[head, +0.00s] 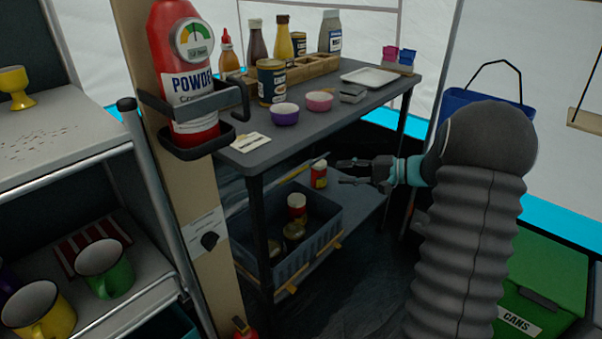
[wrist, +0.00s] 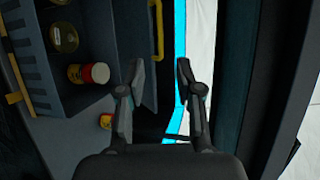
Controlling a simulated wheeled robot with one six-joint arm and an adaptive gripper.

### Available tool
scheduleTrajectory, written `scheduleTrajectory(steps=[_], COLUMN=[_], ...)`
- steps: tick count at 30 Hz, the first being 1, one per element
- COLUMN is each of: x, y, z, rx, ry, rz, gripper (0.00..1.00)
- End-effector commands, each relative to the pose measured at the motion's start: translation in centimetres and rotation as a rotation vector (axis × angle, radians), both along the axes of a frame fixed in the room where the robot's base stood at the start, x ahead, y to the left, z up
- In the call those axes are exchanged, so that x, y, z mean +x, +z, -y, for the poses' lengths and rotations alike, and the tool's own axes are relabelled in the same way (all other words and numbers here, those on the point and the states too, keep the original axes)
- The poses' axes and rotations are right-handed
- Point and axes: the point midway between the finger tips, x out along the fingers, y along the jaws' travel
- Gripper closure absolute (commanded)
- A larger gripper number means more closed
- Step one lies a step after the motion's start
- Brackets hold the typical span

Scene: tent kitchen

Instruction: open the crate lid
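The blue-grey crate (head: 323,232) sits on the lower shelf, and its top is open, with cans showing inside. It also shows at the left of the wrist view (wrist: 40,62). A grey panel with a yellow handle (wrist: 158,30), which looks like the raised lid, stands along the crate's far side; its narrow edge shows in the head view (head: 285,180). My gripper (head: 340,172) is open and empty above the shelf, past the crate's far right corner. In the wrist view my gripper (wrist: 159,68) has one finger overlapping the panel's edge; I cannot tell if they touch.
A loose red and yellow can (head: 319,176) stands on the lower shelf, close to my fingers. The table top (head: 345,112) with bottles and bowls is above. A table leg (head: 262,235) stands before the crate. A green bin (head: 545,275) is at right.

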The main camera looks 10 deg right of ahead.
Motion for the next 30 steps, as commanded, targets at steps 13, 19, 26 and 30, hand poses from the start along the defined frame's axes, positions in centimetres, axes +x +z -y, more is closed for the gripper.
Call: scheduleTrajectory(steps=[13, 19, 26, 30], x=[3.6, 5.2, 6.3, 6.6], y=[-1.7, -2.5, -3.1, -3.2], z=[-6.3, -9.1, -10.9, -11.3], rx=[0.0, -0.001, -0.001, -0.001], ry=[0.005, 0.005, 0.003, 0.002], rz=[-0.003, -0.003, -0.003, -0.002], gripper=[0.65, 0.65, 0.65, 0.65])
